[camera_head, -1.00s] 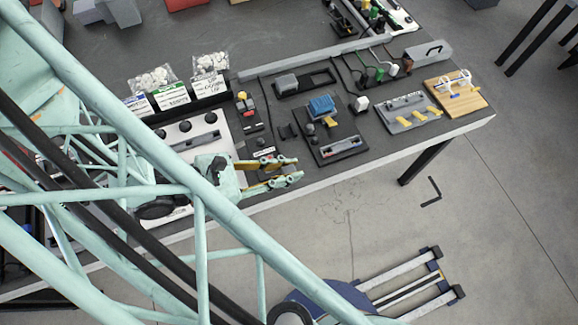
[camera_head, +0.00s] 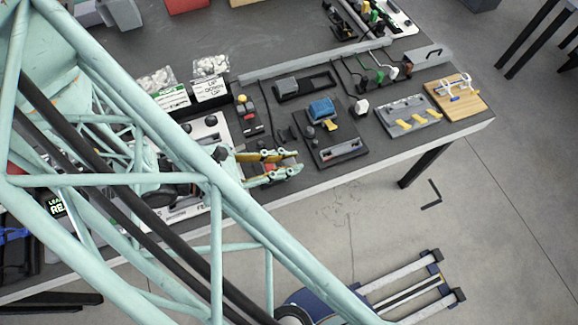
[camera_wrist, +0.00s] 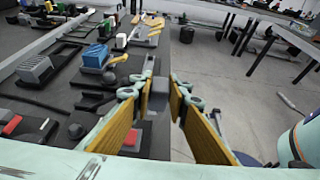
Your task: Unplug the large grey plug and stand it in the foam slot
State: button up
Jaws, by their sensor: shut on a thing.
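My gripper (camera_head: 282,166) is over the front edge of the table, its yellow-padded fingers pointing right. In the wrist view my gripper (camera_wrist: 160,90) is shut on a dark grey block (camera_wrist: 158,97), which looks like the large grey plug; its lower part is dark and hard to make out. In the head view the fingers mostly hide it. Another grey, ridged block (camera_head: 286,86) sits at the left of a black frame with an open recess (camera_head: 318,79); the block also shows in the wrist view (camera_wrist: 36,69). I cannot tell for sure which recess is the foam slot.
A dark panel with a blue block (camera_head: 321,108) and a grey bar (camera_head: 344,149) lies just beyond my fingertips. A grey plate with yellow pieces (camera_head: 410,115) and a wooden board (camera_head: 458,97) lie farther right. Labelled boxes (camera_head: 211,88) stand at left.

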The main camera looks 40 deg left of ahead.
jog(key=w+a, duration=1.1)
jog(key=shift+a, duration=0.2)
dwell(1.5)
jog(key=shift+w+f+b, duration=0.1)
jog(key=shift+f+b, duration=0.1)
jog(key=shift+b, duration=0.25)
dwell(0.4)
jog(key=shift+f+b, duration=1.1)
jog(key=shift+f, duration=1)
jog(key=shift+f+b, duration=0.55)
jog(key=shift+f, duration=0.15)
dwell(1.5)
